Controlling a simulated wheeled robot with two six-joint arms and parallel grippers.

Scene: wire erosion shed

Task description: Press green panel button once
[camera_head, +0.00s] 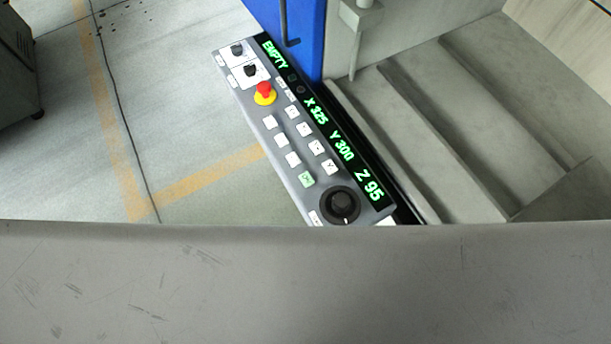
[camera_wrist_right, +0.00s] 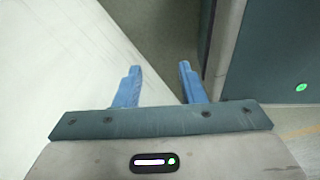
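The panel's display reads EMPTY, X 325, Y 300, Z 95. My right gripper (camera_wrist_right: 158,80) shows in the right wrist view with its two blue fingers apart and nothing between them. It is not at the panel in the head view. No gripper shows in the head view, so my left gripper is out of sight.
A red emergency stop (camera_head: 264,91) on a yellow base and a black dial (camera_head: 340,205) sit near the buttons. A blue column (camera_head: 290,35) stands behind the panel, and a grey stepped tank (camera_head: 450,110) lies right. A broad grey surface (camera_head: 300,285) fills the foreground.

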